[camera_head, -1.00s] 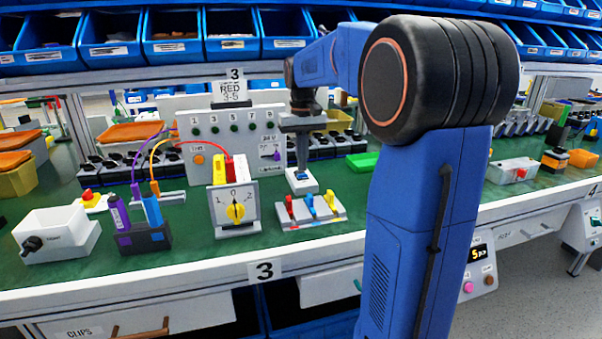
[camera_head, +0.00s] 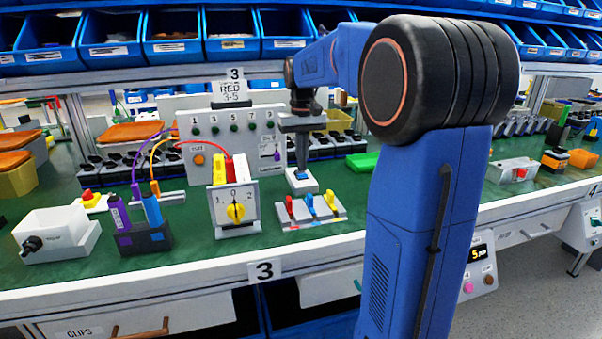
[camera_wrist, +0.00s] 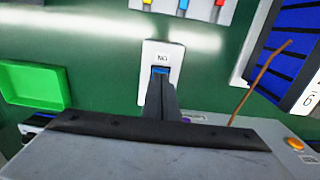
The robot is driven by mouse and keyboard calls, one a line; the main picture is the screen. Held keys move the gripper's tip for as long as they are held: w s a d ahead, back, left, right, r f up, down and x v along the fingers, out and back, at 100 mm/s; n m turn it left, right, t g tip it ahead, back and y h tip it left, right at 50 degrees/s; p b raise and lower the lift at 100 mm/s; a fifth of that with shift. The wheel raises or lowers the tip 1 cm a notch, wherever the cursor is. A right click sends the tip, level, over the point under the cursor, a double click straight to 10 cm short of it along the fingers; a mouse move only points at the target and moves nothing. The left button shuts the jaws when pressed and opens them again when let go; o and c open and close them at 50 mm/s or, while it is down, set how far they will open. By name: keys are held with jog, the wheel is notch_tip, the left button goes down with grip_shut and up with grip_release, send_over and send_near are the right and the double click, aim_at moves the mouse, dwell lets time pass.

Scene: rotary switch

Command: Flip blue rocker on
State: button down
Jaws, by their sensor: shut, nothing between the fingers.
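The blue rocker (camera_head: 301,175) sits in a small white switch housing (camera_head: 303,187) on the green bench top. In the wrist view the blue rocker (camera_wrist: 159,71) shows just past my fingertips, with the word ON printed on the white plate (camera_wrist: 162,57) beside it. My gripper (camera_head: 301,168) points down, shut and empty, with its tips at the rocker. In the wrist view my gripper (camera_wrist: 159,80) covers part of the rocker. The tips look to be on or just above it; I cannot tell if they touch. The rocker's tilt is hard to tell.
A block with red, blue and yellow levers (camera_head: 310,210) stands just in front of the switch. A grey panel (camera_head: 232,140) stands behind. A green tray (camera_head: 362,161) lies to the right.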

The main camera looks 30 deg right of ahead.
aim_at(302, 174)
jog(key=shift+f, duration=0.75)
dwell(0.6)
notch_tip(302, 174, up, 7)
dwell(1.0)
dwell(0.5)
